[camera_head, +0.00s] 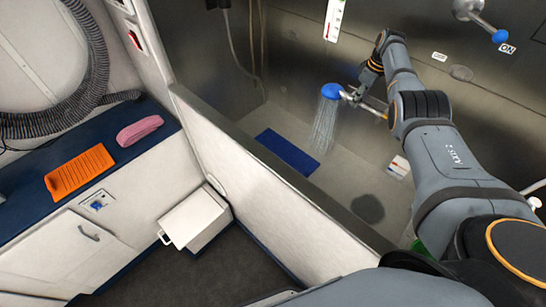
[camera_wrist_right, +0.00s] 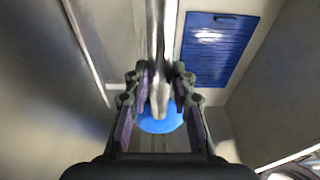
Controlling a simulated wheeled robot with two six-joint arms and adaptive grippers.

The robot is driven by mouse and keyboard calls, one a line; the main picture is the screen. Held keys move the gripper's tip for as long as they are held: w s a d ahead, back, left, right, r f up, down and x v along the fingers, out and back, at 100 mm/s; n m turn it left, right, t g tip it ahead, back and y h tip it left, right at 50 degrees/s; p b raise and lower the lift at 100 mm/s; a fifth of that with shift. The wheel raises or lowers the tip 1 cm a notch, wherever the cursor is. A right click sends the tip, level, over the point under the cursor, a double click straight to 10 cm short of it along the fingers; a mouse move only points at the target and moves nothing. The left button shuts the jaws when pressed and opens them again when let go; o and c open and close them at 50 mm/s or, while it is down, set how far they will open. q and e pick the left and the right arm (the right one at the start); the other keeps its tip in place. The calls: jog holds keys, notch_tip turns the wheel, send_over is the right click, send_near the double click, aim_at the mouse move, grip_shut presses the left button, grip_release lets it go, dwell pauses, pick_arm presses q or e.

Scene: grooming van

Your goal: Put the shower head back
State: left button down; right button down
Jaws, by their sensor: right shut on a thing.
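The shower head (camera_head: 331,91) has a blue face and a metal handle. It hangs in the air over the steel tub (camera_head: 345,185), tilted face down, with water spraying from it. My right gripper (camera_head: 362,93) is shut on its handle. In the right wrist view the fingers of my right gripper (camera_wrist_right: 159,92) close around the metal handle, and the blue shower head (camera_wrist_right: 160,122) shows just below them. I cannot make out a holder for it. My left gripper is not in view.
A blue mat (camera_head: 287,152) lies in the tub, behind a white side wall (camera_head: 270,190). A blue-tipped lever (camera_head: 482,22) beside an ON label is at upper right. A hose (camera_head: 232,45) hangs on the back wall. An orange mat (camera_head: 80,171) and pink towel (camera_head: 139,130) lie on the left counter.

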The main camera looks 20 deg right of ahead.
aim_at(363, 101)
jog(key=c, duration=1)
grip_release()
jog(key=shift+c, duration=0.2)
notch_tip(363, 101, up, 12)
jog(key=s, duration=0.1)
jog(key=shift+s+d, duration=0.35)
jog(key=shift+d, duration=0.1)
jog(key=shift+f, duration=0.1)
